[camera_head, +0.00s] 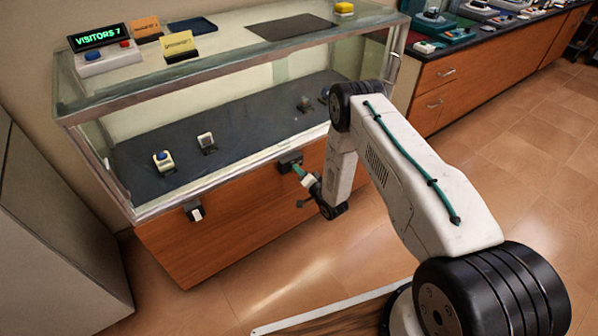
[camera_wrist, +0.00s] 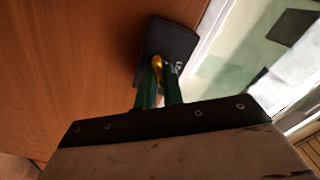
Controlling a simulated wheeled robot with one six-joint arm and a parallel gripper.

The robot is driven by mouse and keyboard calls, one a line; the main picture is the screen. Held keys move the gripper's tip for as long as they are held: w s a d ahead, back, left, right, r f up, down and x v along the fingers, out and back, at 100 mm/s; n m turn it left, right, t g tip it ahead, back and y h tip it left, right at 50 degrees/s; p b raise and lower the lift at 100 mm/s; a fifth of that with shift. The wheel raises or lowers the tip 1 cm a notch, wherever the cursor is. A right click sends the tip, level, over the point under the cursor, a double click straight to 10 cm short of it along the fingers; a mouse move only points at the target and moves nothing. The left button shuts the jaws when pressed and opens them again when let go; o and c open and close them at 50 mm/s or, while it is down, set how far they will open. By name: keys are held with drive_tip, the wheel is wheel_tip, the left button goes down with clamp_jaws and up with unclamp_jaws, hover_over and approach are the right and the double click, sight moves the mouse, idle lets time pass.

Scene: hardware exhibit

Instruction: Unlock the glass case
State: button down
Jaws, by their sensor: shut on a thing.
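The glass case (camera_head: 240,68) stands on a wooden base, with a dark shelf inside. A dark lock box (camera_head: 289,162) is mounted on the front of the base, just under the glass. It also shows in the wrist view (camera_wrist: 171,45). My gripper (camera_head: 303,174) is at this lock box. In the wrist view its green fingers (camera_wrist: 158,75) are shut on a small yellow thing, likely a key (camera_wrist: 157,62), against the face of the box. The fingers hide most of the key, and I cannot tell how deep it sits or whether it is turned.
A second small fitting (camera_head: 194,211) hangs on the base front at left. Small exhibits (camera_head: 163,161) sit inside. A wooden counter (camera_head: 480,65) stands at right. The tiled floor in front is clear.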

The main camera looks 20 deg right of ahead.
drive_tip(key=m, duration=0.6)
drive_tip(key=shift+f, duration=0.1)
drive_tip(key=shift+m, duration=0.3)
idle(0.3)
drive_tip(key=c, duration=1.5)
unclamp_jaws()
drive_tip(key=shift+d, duration=0.1)
drive_tip(key=v, duration=0.7)
drive_tip(key=shift+s, duration=0.35)
